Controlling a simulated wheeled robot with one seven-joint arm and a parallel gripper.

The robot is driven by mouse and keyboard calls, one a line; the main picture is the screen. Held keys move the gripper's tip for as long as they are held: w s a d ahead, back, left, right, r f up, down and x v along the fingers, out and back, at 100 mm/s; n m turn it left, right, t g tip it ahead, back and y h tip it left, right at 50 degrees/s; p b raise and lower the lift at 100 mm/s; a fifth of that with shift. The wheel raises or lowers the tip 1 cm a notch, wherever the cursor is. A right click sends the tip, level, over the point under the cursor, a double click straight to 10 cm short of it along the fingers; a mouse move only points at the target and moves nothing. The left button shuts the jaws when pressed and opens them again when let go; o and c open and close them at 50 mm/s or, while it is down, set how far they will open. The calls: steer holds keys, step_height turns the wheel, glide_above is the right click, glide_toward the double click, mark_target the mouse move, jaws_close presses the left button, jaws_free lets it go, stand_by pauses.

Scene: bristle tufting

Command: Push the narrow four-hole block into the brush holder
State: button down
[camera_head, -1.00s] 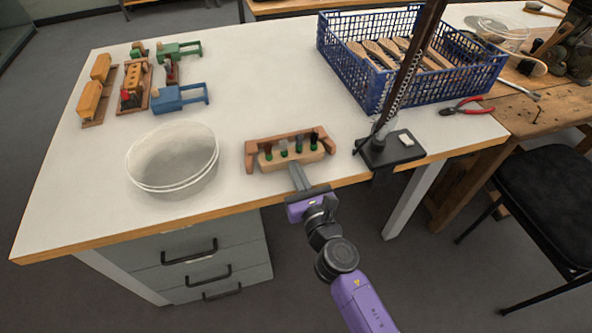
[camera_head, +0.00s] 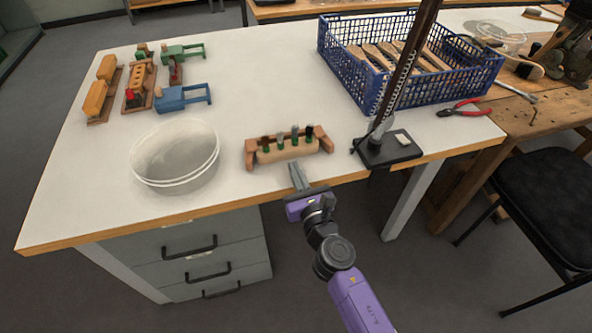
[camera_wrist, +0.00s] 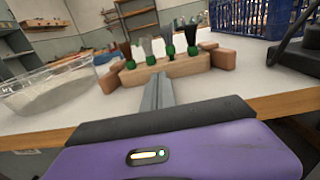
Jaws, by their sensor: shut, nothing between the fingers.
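The pale wooden four-hole block (camera_head: 287,152) sits between the two end arms of the brown wooden brush holder (camera_head: 250,156) near the table's front edge. Bristle tufts with green bases stand in its holes. In the wrist view the block (camera_wrist: 185,68) lies between the holder's ends, the right one (camera_wrist: 223,60) included. The block and tufts hide much of the holder's back, so how tightly it is seated cannot be told. My gripper (camera_head: 295,168) is shut and empty, its tips at the front of the block. In the wrist view my gripper (camera_wrist: 158,82) points at the block's middle; contact is unclear.
A clear round tub (camera_head: 176,160) stands to the left. A black stand base (camera_head: 388,152) with a post is to the right. A blue crate (camera_head: 375,88) with wooden pieces is behind, with red pliers (camera_head: 464,107) beside it. Wooden fixtures (camera_head: 138,88) are at back left.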

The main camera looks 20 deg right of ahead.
steer(key=shift+s, duration=1.15)
steer(key=shift+s+f, duration=0.1)
steer(key=shift+s, duration=0.25)
steer(key=s, duration=0.8)
steer(key=shift+d, duration=0.15)
